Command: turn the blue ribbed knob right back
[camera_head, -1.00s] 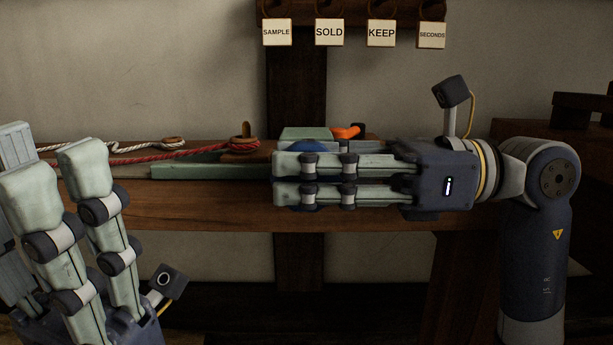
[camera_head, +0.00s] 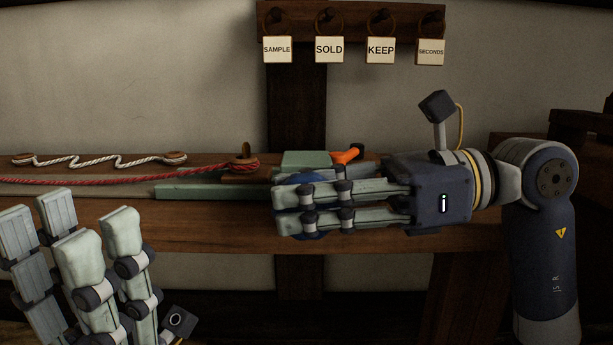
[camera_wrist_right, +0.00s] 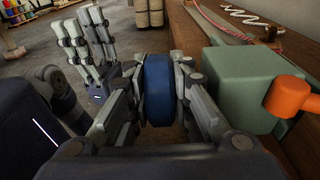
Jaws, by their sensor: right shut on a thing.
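The blue ribbed knob (camera_wrist_right: 158,90) sits between the fingers of my right gripper (camera_wrist_right: 160,85) in the right wrist view, with pads touching both sides. In the head view my right gripper (camera_head: 285,208) reaches in from the right and is shut on the knob. Its fingers hide most of the knob there; only blue edges (camera_head: 305,178) show above and below them. My left gripper (camera_head: 70,232) is at the lower left, empty, its fingers apart, well away from the knob.
A green block (camera_head: 305,160) with an orange handle (camera_head: 347,153) stands right behind the knob. A red rope (camera_head: 130,180) runs to a wooden post; a white rope (camera_head: 100,161) lies behind on the bench (camera_head: 215,220). Labelled tags hang on the wall.

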